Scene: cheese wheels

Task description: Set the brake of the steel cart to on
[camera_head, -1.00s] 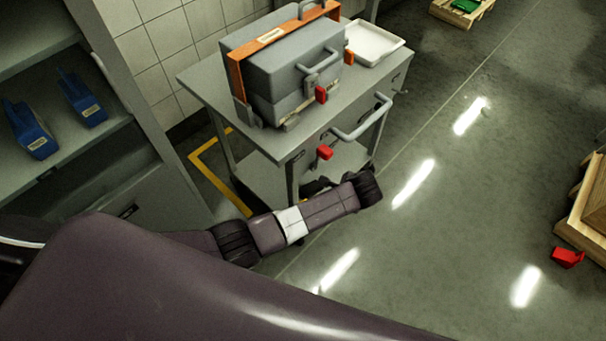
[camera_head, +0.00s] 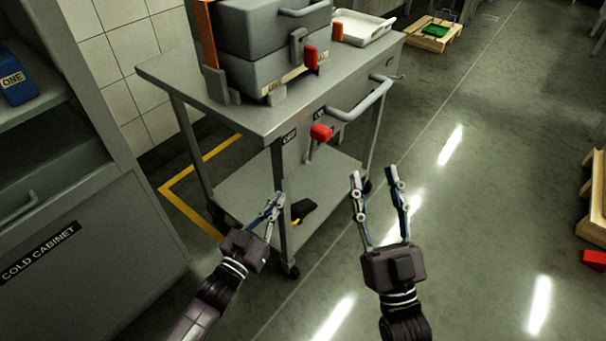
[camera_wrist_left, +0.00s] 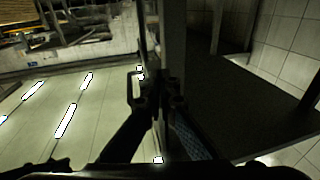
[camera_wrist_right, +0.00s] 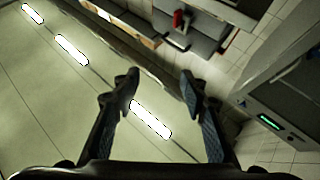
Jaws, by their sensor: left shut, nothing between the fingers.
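The steel cart (camera_head: 235,190) stands ahead. On its end face is a brake lever with a red knob (camera_head: 321,132), tilted up and slightly right. An OFF label (camera_head: 289,137) is to the knob's left, and a partly visible label (camera_head: 319,114) is just above it. I cannot tell the exact setting. My left gripper (camera_head: 278,198) is shut and empty, below the knob by the cart's front leg; it also shows in the left wrist view (camera_wrist_left: 160,85). My right gripper (camera_head: 374,176) is open and empty, right of the cart, apart from the lever.
A bar handle (camera_head: 360,108) juts from the cart near the knob. A grey case (camera_head: 262,70) with a red latch and a white tray (camera_head: 362,28) stand on top. A black and yellow object (camera_head: 301,210) is low by the cart.

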